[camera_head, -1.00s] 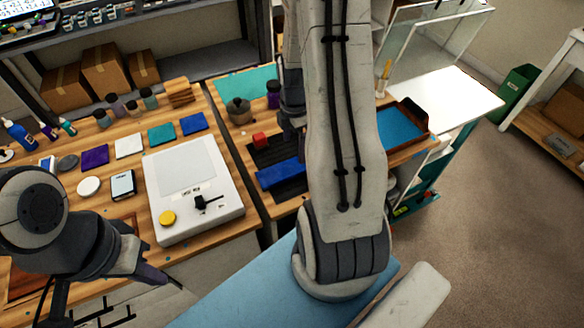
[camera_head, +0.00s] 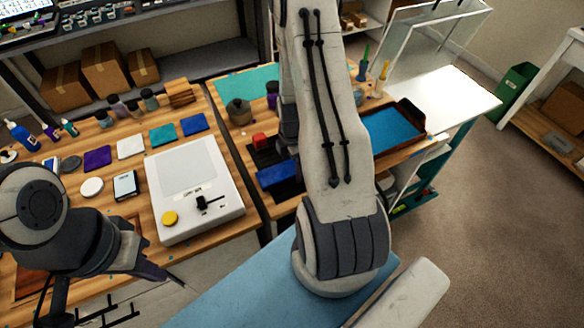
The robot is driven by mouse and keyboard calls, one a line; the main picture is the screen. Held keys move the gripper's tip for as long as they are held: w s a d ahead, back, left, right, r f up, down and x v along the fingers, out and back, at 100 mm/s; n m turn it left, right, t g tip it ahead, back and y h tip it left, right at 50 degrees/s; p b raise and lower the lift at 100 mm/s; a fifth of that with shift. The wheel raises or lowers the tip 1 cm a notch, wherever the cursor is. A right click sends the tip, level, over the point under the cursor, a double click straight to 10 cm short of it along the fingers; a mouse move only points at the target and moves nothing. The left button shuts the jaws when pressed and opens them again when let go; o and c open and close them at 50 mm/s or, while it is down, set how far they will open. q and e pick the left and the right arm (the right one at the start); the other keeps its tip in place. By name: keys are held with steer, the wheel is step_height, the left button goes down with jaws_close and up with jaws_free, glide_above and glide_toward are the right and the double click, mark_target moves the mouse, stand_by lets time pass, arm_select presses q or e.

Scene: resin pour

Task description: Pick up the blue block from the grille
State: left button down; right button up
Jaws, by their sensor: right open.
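A long blue block (camera_head: 276,175) lies on the black slatted grille (camera_head: 262,158) on the wooden bench, left of my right arm. Its right end is hidden by that arm. My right gripper (camera_head: 288,140) is a dark shape at the grille's far right side, behind the blue block and mostly covered by my own arm. It is open, and its fingertips cannot be made out clearly. My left gripper (camera_head: 152,272) hangs at the lower left, in front of the white machine and far from the block; its jaw gap is not clear.
A blue-lined tray (camera_head: 391,130) is to the right.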

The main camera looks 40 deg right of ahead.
jaws_close()
steer(key=shift+r, duration=0.15)
